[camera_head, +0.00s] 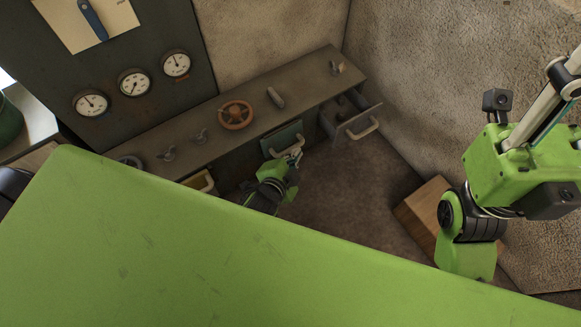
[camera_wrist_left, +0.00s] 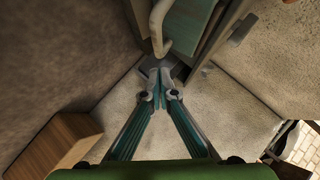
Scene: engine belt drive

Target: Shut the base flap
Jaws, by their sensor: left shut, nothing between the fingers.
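The teal flap (camera_head: 282,138) with a pale bar handle is in the front of the low bench. It seems to stand out from the front, but how far is hard to tell. In the left wrist view the flap (camera_wrist_left: 190,28) is at the top, with its handle (camera_wrist_left: 158,28) on its left side. My left gripper (camera_head: 298,157) is just in front of the flap, close to the handle. In the left wrist view its fingertips (camera_wrist_left: 160,76) are together and empty, just below the handle's end; contact cannot be told. My right gripper is not in view.
A grey drawer (camera_head: 357,124) stands open at the bench's right end. A yellow drawer or flap (camera_head: 203,181) shows at left. A handwheel (camera_head: 236,114) and small fittings are on the bench top (camera_head: 310,83). A wooden box (camera_head: 418,211) stands on the floor at right.

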